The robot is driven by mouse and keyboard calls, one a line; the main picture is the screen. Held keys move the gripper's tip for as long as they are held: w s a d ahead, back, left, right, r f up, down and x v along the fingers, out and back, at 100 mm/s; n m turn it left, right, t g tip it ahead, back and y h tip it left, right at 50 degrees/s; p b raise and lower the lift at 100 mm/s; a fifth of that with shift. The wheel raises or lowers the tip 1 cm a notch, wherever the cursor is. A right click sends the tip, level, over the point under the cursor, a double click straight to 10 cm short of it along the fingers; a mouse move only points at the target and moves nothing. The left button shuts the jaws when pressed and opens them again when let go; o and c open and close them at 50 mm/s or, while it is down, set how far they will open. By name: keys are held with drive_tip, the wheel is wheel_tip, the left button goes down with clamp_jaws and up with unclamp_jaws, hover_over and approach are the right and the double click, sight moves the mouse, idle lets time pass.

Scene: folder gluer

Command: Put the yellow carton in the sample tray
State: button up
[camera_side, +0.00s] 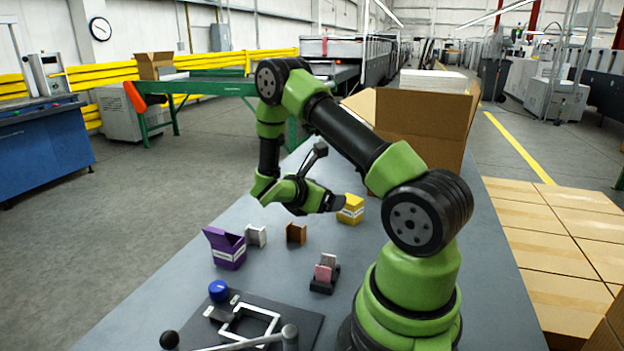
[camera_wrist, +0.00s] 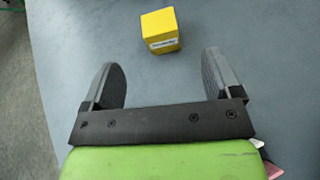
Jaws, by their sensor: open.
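The yellow carton (camera_side: 350,210) stands upright on the grey table, with a white label band on its side. In the wrist view the yellow carton (camera_wrist: 160,30) sits just beyond the fingertips, roughly centred between them. My gripper (camera_wrist: 160,62) is open and empty, its two dark fingers wide apart. In the side view my gripper (camera_side: 333,203) is low beside the carton, on its left; I cannot tell whether they touch. A small black tray (camera_side: 322,288), which looks like the sample tray, holds a pink piece and a grey piece at the table's middle front.
A purple open box (camera_side: 226,248), a white carton (camera_side: 256,236) and a brown carton (camera_side: 296,233) stand left of the black tray. A large cardboard box (camera_side: 425,120) stands behind.

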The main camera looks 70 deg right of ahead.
drive_tip(key=s+a+r+m+t+y, duration=0.2)
drive_tip(key=a+r+m+t+y, duration=0.4)
drive_tip(key=a, duration=0.8)
drive_tip(key=s+a+r+m+t+y, duration=0.3)
drive_tip(key=a+r+m+t+y, duration=0.3)
drive_tip(key=a+r+m, duration=0.4)
drive_tip(key=a+r+y, duration=0.1)
drive_tip(key=a+r, duration=0.3)
drive_tip(key=a, duration=0.1)
drive_tip(key=shift+r, duration=0.3)
drive_tip(key=shift+o, duration=0.5)
drive_tip(key=shift+s+a+r+t+y, duration=0.3)
drive_tip(key=shift+a+y, duration=0.1)
drive_tip(key=shift+y, duration=0.1)
drive_tip(key=shift+w+d+f, duration=0.1)
